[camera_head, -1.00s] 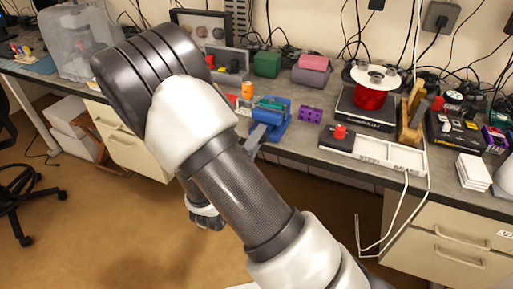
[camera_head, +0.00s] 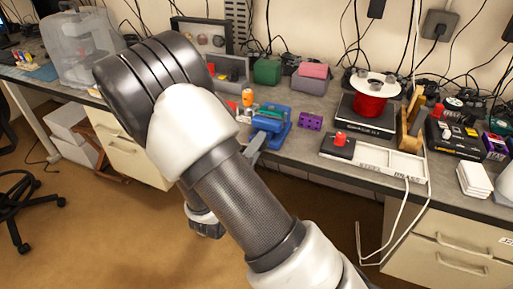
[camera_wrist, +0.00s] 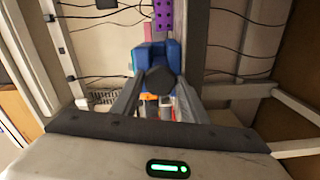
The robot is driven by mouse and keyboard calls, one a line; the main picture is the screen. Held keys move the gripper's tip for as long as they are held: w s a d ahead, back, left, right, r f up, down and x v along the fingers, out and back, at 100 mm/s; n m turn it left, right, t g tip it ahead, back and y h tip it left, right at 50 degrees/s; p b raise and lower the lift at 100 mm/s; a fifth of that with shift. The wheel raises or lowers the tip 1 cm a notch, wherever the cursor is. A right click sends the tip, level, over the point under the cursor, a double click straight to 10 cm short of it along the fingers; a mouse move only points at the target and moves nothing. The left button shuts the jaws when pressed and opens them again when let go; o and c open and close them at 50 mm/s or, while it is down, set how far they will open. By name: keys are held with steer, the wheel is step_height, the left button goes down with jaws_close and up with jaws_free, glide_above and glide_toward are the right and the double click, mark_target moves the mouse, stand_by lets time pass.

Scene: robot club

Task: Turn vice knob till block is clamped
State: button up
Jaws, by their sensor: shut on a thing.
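The blue vice (camera_head: 271,124) stands at the front edge of the workbench, just right of my arm in the head view. It also shows in the wrist view (camera_wrist: 174,58). A teal-green piece (camera_head: 272,107) shows at its top and looks like the block; whether the jaws press on it cannot be told. The dark vice knob (camera_wrist: 160,80) faces my wrist camera. The fingers of my gripper (camera_wrist: 160,92) are shut on this knob from both sides. In the head view my arm hides most of the gripper.
A purple block with holes (camera_head: 311,121) lies right of the vice. An orange bottle (camera_head: 247,97) stands left of it. A white tray with a red knob (camera_head: 372,155) and a red spool (camera_head: 370,104) are farther right. Floor in front of the bench is clear; a chair (camera_head: 30,195) stands left.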

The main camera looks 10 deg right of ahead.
stand_by(0.3)
steer(key=o, duration=1)
steer(key=v, duration=1.7)
steer(key=shift+s+a, duration=0.15)
